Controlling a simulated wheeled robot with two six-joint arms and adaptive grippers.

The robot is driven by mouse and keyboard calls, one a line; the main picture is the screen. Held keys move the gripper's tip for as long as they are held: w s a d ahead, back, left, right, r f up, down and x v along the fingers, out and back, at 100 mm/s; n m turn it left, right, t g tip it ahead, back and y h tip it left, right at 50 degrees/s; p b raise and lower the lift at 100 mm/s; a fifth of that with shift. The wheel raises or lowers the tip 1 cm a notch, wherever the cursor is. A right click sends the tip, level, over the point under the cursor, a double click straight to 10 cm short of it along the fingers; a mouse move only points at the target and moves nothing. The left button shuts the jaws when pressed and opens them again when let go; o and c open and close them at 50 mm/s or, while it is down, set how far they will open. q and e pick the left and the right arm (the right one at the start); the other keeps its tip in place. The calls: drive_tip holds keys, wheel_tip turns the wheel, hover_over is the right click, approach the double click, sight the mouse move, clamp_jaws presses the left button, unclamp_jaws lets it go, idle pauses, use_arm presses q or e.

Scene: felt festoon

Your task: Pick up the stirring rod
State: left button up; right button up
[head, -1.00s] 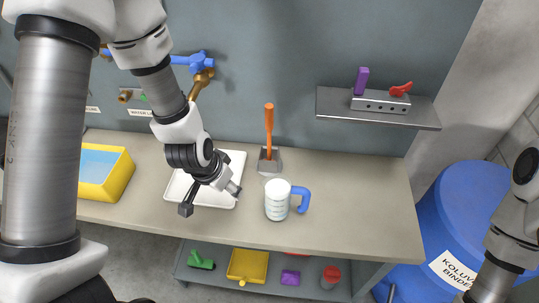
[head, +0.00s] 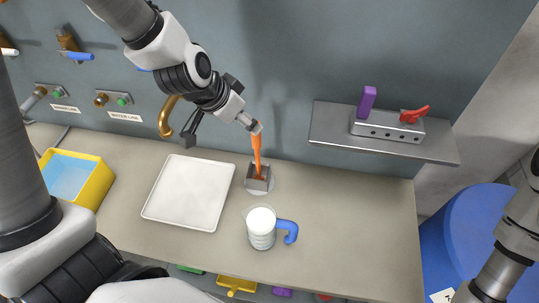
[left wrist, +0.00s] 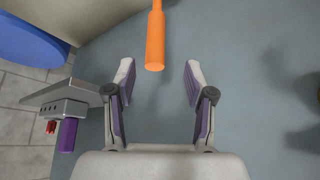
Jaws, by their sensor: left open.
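The stirring rod (head: 256,152) is orange and stands in a small grey holder (head: 258,183) on the bench, its lower end hidden inside. In the left wrist view the orange rod (left wrist: 155,40) comes down from the top edge, its end just beyond and between the fingertips. My left gripper (head: 221,133) is open and empty beside the rod's top in the head view; one fingertip overlaps it there. It also shows open in the left wrist view (left wrist: 160,70). My right gripper is out of view; only part of the right arm shows at the right edge.
A jug with a blue handle (head: 261,229) stands in front of the holder. A white tray (head: 191,195) lies left, with a yellow basin (head: 90,190) beyond. A wall shelf (head: 330,133) carries a block with purple and red items. The bench's right part is clear.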

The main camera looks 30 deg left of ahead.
sight(256, 141)
use_arm(q)
drive_tip(key=x, duration=0.6)
drive_tip(key=shift+s+d, duration=0.2)
drive_tip(key=shift+f, duration=0.35)
drive_tip(key=shift+d, duration=0.1)
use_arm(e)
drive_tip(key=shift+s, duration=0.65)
use_arm(q)
clamp_jaws()
